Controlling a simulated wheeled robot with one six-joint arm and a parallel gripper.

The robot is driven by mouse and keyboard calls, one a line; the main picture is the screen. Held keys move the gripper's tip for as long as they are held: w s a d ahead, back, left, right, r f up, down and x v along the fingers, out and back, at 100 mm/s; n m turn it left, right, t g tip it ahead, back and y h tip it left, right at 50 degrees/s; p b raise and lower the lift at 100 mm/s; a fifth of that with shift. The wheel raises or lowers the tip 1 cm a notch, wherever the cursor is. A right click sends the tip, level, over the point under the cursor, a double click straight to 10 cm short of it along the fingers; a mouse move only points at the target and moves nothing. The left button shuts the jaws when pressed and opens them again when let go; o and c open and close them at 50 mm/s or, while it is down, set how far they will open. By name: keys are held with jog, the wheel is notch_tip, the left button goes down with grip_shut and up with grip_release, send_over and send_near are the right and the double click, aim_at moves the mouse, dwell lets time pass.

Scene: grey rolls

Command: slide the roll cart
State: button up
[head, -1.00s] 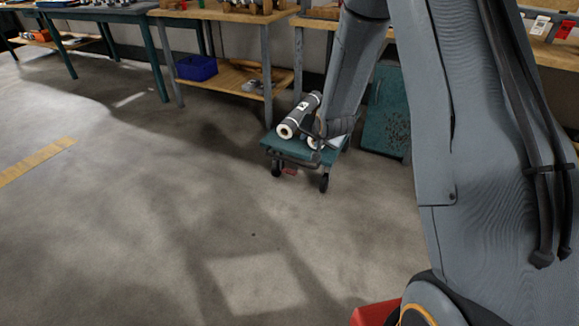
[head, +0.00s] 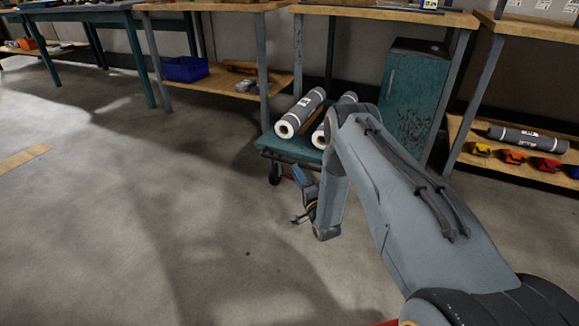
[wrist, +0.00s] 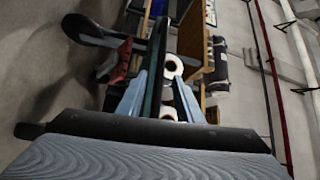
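The roll cart is a low teal platform (head: 287,151) on dark casters, standing in front of the workbench in the head view. Two grey rolls with white ends lie on it, a left roll (head: 301,111) and a right roll (head: 320,134) partly hidden by my arm. My gripper (head: 299,172) is low at the cart's near side. In the wrist view the cart deck appears edge-on (wrist: 157,55), and the fingers of my gripper (wrist: 160,85) are spread to either side of its line. I cannot tell whether they touch it.
A rusty teal cabinet (head: 413,95) stands behind the cart at right. A shelf at right holds another grey roll (head: 528,139) and colored bins. A blue bin (head: 186,69) sits on the left bench's lower shelf. The floor at left and front is open.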

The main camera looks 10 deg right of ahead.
aim_at(291, 162)
jog(key=b+x, duration=0.3)
jog(key=x, duration=0.4)
jog(key=shift+w, duration=0.3)
grip_shut()
